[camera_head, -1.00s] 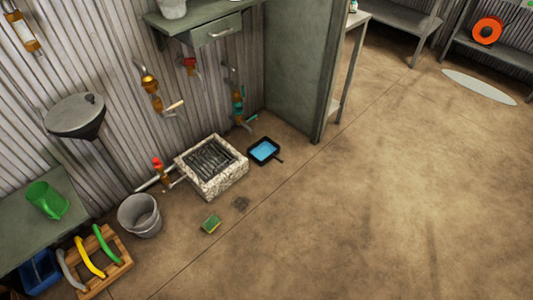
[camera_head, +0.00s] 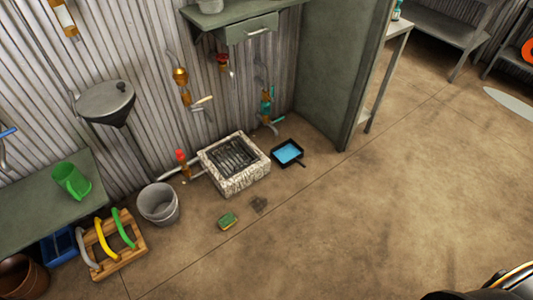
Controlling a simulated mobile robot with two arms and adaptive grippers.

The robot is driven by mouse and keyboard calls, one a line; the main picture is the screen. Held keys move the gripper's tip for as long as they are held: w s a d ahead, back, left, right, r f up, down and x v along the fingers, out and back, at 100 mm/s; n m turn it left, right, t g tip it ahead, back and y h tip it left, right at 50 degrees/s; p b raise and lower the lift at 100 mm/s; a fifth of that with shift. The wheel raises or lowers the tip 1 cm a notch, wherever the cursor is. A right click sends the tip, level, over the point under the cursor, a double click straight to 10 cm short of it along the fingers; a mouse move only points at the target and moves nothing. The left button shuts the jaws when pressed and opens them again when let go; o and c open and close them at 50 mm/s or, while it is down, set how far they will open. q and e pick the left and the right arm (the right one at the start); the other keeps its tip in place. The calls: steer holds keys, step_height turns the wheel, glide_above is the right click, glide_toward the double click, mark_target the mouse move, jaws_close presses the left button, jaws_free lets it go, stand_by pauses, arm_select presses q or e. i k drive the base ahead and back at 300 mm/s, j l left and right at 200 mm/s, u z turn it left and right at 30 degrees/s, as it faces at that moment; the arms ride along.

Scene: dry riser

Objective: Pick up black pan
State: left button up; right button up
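The black pan (camera_head: 288,154) is a small square pan with a short dark handle. It lies on the floor to the right of the stone drain box, and its inside shows blue, which looks like liquid. Neither of my grippers can be made out. A dark rounded shape with an orange edge shows at the bottom right corner; I cannot tell what it is.
The stone drain box (camera_head: 234,163) with a grate stands left of the pan. A green partition (camera_head: 338,75) rises behind it. The floor in front and right is clear.

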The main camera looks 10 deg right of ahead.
mark_target(288, 152)
steer(key=i+l+u, duration=0.2)
steer(key=l, duration=0.2)
steer(key=i+l+u, duration=0.2)
steer(key=l, duration=0.25)
steer(key=l+u, duration=0.15)
steer(key=l, duration=0.25)
steer(key=l+u, duration=0.2)
steer(key=l, duration=0.25)
steer(key=i, duration=0.05)
